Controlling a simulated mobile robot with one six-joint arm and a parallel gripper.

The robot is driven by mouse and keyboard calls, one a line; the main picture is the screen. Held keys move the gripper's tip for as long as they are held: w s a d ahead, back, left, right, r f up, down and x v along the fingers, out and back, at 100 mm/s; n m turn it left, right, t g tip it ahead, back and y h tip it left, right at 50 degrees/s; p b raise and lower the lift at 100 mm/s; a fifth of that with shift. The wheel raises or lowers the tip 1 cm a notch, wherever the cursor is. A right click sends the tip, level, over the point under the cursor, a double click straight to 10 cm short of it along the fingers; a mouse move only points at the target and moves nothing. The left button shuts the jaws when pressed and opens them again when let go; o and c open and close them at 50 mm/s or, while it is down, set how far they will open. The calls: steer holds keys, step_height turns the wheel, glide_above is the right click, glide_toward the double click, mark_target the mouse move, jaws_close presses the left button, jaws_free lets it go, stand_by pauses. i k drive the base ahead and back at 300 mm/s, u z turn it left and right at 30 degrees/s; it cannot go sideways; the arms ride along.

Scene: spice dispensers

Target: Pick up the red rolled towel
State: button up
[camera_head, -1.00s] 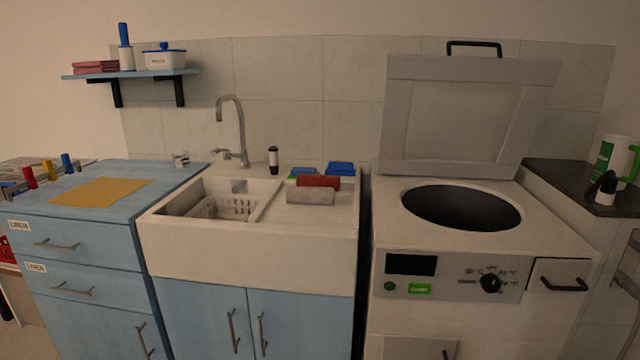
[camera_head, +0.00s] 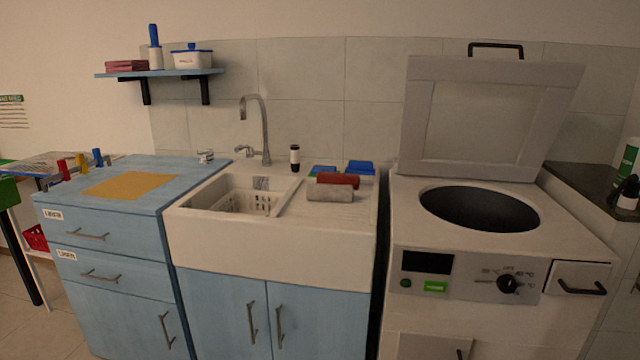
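The red rolled towel (camera_head: 338,180) lies on the ridged drainboard to the right of the sink basin. A grey rolled towel (camera_head: 330,193) lies right in front of it. Blue items (camera_head: 360,167) and a small green and blue item (camera_head: 322,171) sit behind it, partly hidden. My gripper is not in view, so its state does not show.
The white sink (camera_head: 270,240) holds a white basket (camera_head: 240,202). A tap (camera_head: 265,130) and a dark-topped bottle (camera_head: 295,158) stand behind it. A washer (camera_head: 490,265) with its lid (camera_head: 490,120) raised stands to the right. A blue cabinet top (camera_head: 185,180) is at left.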

mark_target(323, 177)
steer(key=u, duration=0.95)
steer(key=i, duration=1.55)
steer(key=u, duration=0.6)
steer(key=k, duration=0.3)
steer(key=u, duration=0.75)
